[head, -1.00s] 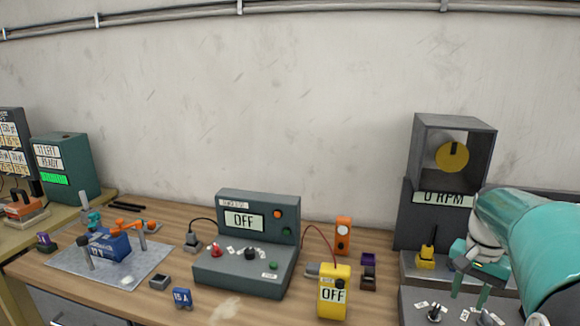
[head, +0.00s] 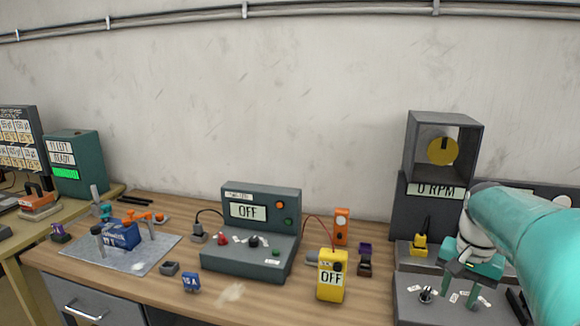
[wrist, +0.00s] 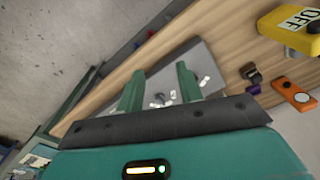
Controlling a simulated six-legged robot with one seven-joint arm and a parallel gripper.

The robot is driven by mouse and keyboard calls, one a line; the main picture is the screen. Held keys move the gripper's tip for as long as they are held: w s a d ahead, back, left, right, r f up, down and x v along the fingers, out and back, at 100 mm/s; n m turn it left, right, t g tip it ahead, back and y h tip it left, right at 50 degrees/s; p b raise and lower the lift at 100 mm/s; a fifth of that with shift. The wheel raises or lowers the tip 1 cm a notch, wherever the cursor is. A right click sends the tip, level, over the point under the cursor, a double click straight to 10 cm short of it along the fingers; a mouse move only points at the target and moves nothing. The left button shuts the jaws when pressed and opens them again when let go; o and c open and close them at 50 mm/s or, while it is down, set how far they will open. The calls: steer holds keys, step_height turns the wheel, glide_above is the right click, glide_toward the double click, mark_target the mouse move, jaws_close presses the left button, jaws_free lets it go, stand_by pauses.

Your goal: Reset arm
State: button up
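My gripper (head: 460,300) hangs at the right in the head view, above the grey box with a knob (head: 428,295). In the wrist view its two green fingers (wrist: 158,90) stand apart with nothing between them. It is open and empty. My teal arm comes in from the right edge and hides part of the bench behind it.
On the wooden bench stand a control box reading OFF (head: 262,212), a yellow meter (head: 332,285), an orange device (head: 342,226) and a blue block (head: 190,282). A blue battery-like box (head: 122,236) sits on a grey mat (head: 160,254). A 0 RPM unit (head: 425,215) stands behind my gripper.

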steer(key=s+a+n+t, duration=0.5)
steer(key=s+a+n, duration=0.3)
steer(key=s+a, duration=0.8)
steer(key=shift+a+f, duration=0.2)
steer(key=shift+a, duration=1.05)
